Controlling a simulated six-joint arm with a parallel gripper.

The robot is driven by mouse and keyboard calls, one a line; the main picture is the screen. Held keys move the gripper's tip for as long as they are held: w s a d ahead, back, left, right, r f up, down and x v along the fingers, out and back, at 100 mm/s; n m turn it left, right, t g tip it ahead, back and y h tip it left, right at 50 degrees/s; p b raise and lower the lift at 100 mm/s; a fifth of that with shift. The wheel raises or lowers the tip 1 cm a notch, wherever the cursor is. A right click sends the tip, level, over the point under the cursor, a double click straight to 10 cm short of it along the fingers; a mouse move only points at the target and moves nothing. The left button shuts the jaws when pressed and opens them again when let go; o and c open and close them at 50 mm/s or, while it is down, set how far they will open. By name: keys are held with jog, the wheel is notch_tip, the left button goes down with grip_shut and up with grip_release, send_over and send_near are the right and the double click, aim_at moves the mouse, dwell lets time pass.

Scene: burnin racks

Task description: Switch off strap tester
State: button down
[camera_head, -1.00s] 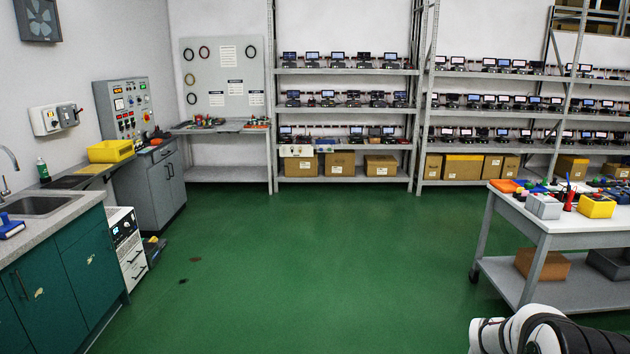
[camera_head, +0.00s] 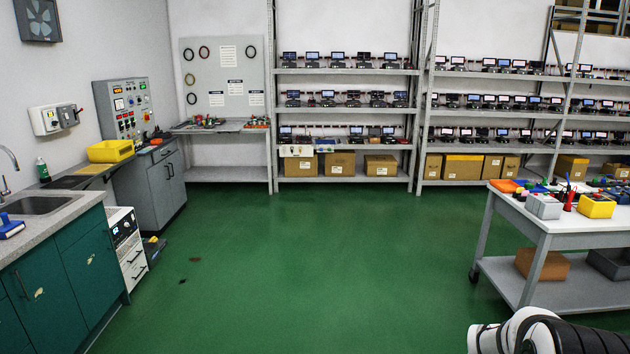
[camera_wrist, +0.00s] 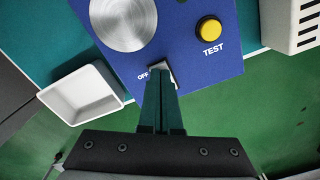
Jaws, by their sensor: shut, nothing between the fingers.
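The strap tester (camera_wrist: 190,45) shows in the wrist view as a blue panel with a large round metal plate (camera_wrist: 124,20), a yellow button (camera_wrist: 208,28) marked TEST, and a small switch marked OFF on its left. My gripper (camera_wrist: 162,80) is shut and empty. Its narrow fingertips are right at the switch and cover most of it. I cannot tell whether they touch it, nor which way the switch is set. I cannot make out the tester or my gripper in the head view.
In the wrist view, a white open tray (camera_wrist: 82,92) is left of the tester and a white slotted box (camera_wrist: 290,22) is at the upper right.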

jog(key=shift+f, duration=0.25)
notch_tip(320, 180, up, 7)
jog(key=shift+f, duration=0.1)
dwell(0.6)
